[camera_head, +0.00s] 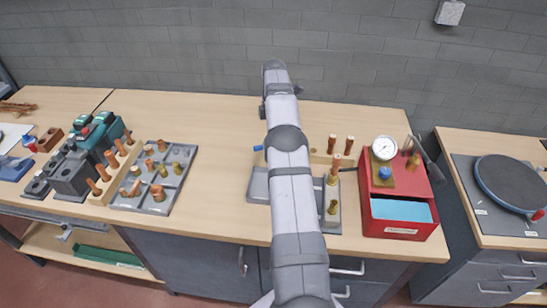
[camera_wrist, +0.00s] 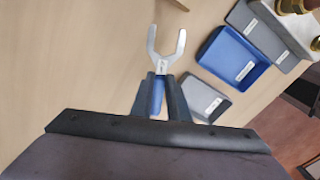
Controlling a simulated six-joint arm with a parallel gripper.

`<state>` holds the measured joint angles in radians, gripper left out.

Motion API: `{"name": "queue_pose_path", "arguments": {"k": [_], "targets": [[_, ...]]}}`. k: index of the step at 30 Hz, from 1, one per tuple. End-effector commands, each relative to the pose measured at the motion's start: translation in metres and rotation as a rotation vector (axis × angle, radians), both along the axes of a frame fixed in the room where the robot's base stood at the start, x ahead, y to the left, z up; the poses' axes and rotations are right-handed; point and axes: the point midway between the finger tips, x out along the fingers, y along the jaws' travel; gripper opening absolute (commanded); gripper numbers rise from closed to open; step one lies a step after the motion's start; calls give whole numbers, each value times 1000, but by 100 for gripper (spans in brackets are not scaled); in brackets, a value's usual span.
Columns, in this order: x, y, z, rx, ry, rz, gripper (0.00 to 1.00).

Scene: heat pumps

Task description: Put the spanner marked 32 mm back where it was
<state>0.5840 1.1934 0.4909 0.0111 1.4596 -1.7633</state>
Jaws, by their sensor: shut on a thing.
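In the wrist view my gripper (camera_wrist: 161,82) is shut on an open-ended spanner (camera_wrist: 164,48). The spanner's silver forked head points away from me, and a small label sits below the fork. The label is too small to read. A blue part (camera_wrist: 151,98) shows between the fingers, probably the spanner's handle. The spanner is over the light wood bench, and its height above it is hard to judge. In the head view my arm hides the gripper and most of what is under it; a small blue tip (camera_head: 258,148) shows left of the arm.
In the wrist view a blue labelled tray (camera_wrist: 232,62) lies right of the spanner, with grey labelled trays (camera_wrist: 208,101) beside it. In the head view a red gauge box (camera_head: 403,232) stands right of my arm. A grey tray of fittings (camera_head: 153,206) lies left, with bare bench between.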

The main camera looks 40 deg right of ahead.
Motion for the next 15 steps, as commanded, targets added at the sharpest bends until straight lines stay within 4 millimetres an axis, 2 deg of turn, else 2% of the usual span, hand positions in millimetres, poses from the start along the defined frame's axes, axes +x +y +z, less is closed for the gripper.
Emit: {"name": "queue_pose_path", "arguments": {"k": [6, 15], "targets": [[0, 0, -26, 0, 1, 0, 0], [0, 0, -35, 0, 0, 0, 0]]}}
